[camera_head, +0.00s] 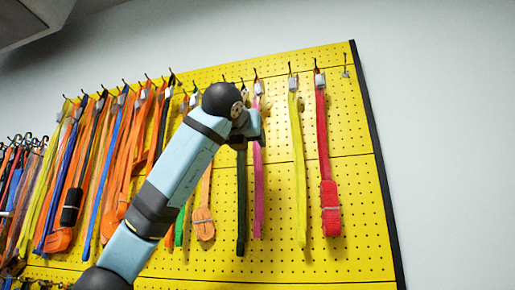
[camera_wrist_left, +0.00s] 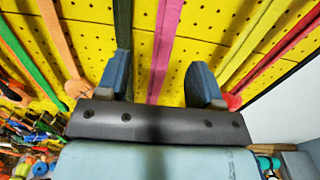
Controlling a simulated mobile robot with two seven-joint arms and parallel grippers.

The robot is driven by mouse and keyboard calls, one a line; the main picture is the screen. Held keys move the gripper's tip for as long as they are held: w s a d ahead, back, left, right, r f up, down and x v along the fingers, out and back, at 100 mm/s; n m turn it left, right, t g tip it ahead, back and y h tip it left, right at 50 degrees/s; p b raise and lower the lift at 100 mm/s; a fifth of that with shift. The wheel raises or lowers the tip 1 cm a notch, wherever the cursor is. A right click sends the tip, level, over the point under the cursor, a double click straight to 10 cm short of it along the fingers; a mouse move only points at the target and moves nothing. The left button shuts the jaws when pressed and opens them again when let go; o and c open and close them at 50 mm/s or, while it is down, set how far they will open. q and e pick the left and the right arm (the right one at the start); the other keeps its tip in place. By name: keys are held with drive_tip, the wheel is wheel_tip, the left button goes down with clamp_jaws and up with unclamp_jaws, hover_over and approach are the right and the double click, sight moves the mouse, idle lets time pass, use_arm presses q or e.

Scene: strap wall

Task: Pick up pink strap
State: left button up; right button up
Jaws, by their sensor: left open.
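The pink strap (camera_head: 258,185) hangs straight down from a hook on the yellow pegboard, between a dark green strap (camera_head: 241,200) and a yellow strap (camera_head: 299,170). My left gripper (camera_head: 252,130) is in front of the board near the upper part of the pink strap and partly covers it. In the left wrist view the gripper (camera_wrist_left: 165,80) is open, its two blue fingers apart. The pink strap (camera_wrist_left: 164,50) runs between the fingers in that view, apparently untouched. The dark green strap (camera_wrist_left: 122,30) passes close by the left finger. My right gripper is not in view.
A red strap (camera_head: 325,150) hangs right of the yellow one. An orange strap (camera_head: 203,215) hangs to the left, with many straps crowded farther left. The yellow pegboard (camera_head: 340,250) ends at a dark right edge, with bare wall beyond.

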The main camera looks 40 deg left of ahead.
sight(256, 148)
use_arm(q)
drive_tip(key=x, duration=0.4)
drive_tip(key=p+x, duration=0.1)
drive_tip(key=x, duration=0.2)
drive_tip(key=shift+w+d+r, duration=0.15)
drive_tip(key=shift+w+r, duration=0.05)
drive_tip(key=shift+r, duration=0.05)
drive_tip(key=shift+s, duration=0.1)
drive_tip(key=c, duration=1)
